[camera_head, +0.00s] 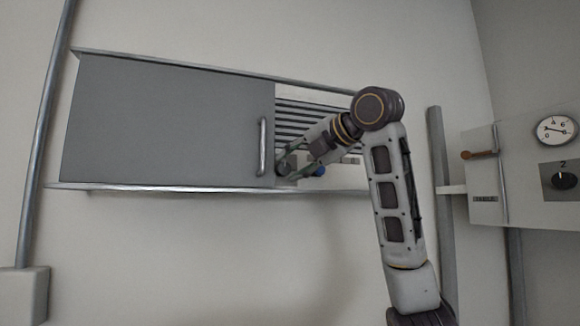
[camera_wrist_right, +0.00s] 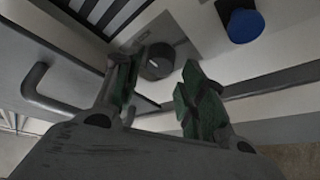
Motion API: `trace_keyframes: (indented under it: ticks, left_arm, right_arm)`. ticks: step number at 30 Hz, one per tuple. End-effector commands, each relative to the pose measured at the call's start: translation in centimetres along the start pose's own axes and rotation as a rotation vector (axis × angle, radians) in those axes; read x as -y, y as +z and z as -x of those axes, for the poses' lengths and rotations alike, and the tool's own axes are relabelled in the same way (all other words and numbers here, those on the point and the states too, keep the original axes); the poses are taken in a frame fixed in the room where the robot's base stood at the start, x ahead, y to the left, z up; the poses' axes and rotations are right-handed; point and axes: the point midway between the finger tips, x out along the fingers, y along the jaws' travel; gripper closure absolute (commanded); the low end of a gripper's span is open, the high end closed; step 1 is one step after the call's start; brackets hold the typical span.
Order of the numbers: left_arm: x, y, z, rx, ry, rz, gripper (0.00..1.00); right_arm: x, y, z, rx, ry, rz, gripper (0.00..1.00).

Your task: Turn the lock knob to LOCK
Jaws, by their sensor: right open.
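The lock knob (camera_wrist_right: 156,64) is a dark round knob with a pale mark, on a grey plate (camera_wrist_right: 181,48) on the panel. In the right wrist view it lies just ahead of and between the open fingers of my right gripper (camera_wrist_right: 155,85). I cannot tell whether a finger touches it. In the head view my right gripper (camera_head: 289,166) is at the panel beside the cabinet door's right edge and hides most of the knob. I cannot read any LOCK label. My left gripper is not in view.
A blue button (camera_wrist_right: 245,25) sits close beside the knob. A grey sliding door (camera_head: 165,120) with a bar handle (camera_head: 263,147) is just left of the gripper. Dark slats (camera_head: 310,118) lie above. A box with a gauge (camera_head: 554,129) and dial (camera_head: 563,181) is at far right.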

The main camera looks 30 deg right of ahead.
Motion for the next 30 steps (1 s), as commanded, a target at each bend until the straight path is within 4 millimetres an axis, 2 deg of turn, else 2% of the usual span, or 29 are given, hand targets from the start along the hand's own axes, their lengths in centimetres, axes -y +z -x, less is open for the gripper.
trace_keyframes:
  ticks: [12,16,22,30]
  left_arm:
    - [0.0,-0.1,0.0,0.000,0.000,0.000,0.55]
    - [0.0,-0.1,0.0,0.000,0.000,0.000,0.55]
    - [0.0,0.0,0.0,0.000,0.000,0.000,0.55]
    - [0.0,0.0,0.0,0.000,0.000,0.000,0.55]
  right_arm:
    - [0.0,0.0,6.3,0.002,0.001,0.002,0.59]
    - [0.0,0.0,7.8,0.001,-0.001,0.001,0.59]
    - [0.0,-0.1,9.0,-0.001,-0.003,0.001,0.59]
    - [0.1,-0.1,9.2,-0.002,-0.003,0.001,0.59]
